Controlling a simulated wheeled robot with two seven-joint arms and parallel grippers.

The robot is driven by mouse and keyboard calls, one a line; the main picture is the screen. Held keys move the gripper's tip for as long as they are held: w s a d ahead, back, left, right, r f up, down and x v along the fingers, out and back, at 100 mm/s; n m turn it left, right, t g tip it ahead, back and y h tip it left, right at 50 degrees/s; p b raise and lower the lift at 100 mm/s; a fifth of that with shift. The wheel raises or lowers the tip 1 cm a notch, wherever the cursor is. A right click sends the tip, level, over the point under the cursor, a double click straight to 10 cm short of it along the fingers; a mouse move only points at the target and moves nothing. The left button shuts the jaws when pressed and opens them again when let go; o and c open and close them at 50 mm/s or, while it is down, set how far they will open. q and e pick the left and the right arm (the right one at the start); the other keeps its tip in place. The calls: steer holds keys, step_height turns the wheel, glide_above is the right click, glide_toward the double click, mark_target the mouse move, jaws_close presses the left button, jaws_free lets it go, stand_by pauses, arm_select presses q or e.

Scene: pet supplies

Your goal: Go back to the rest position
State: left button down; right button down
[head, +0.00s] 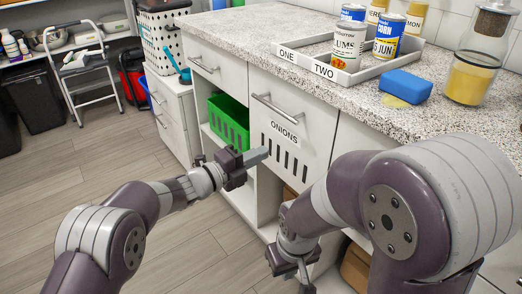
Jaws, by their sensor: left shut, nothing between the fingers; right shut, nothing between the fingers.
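My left gripper (257,156) is shut and empty. In the head view it overlaps the left edge of the white drawer front marked ONIONS (290,150); I cannot tell whether it touches. My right gripper (304,282) is low near the bottom edge of the view, in front of the lower cabinet, and is shut and empty. My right arm covers part of the cabinet on the right.
The speckled counter (270,35) holds a tray (345,75) of cans, a blue sponge (406,86) and a corked jar (472,75). A green basket (229,122) sits on a shelf behind my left gripper. A step stool (88,70) stands back left.

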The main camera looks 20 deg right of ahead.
arm_select(q)
steer(key=a+f+n+t+y+p, duration=0.1)
steer(key=a+f+n+t+y, duration=0.1)
steer(key=a+f+n+y, duration=0.55)
steer(key=a+f+n+t+y+p, duration=0.1)
steer(key=a+f+n+y, duration=0.3)
steer(key=a+n, duration=0.65)
steer(key=s+a+f+n+g+y, duration=0.25)
steer(key=s+a+n+y, duration=0.3)
steer(key=s+a, duration=0.55)
steer(key=s+a+r+n+g, duration=0.1)
steer(key=s+a+n+g, duration=0.25)
steer(key=s, duration=0.25)
steer(key=s+a+r+n+g, duration=0.2)
steer(key=s+a+n, duration=0.2)
steer(key=s, duration=0.3)
step_height(320, 180, up, 40)
steer(key=a+n+p, duration=0.1)
steer(key=p, duration=3.7)
steer(key=shift+t+p, duration=0.4)
steer(key=shift+s+a, duration=0.1)
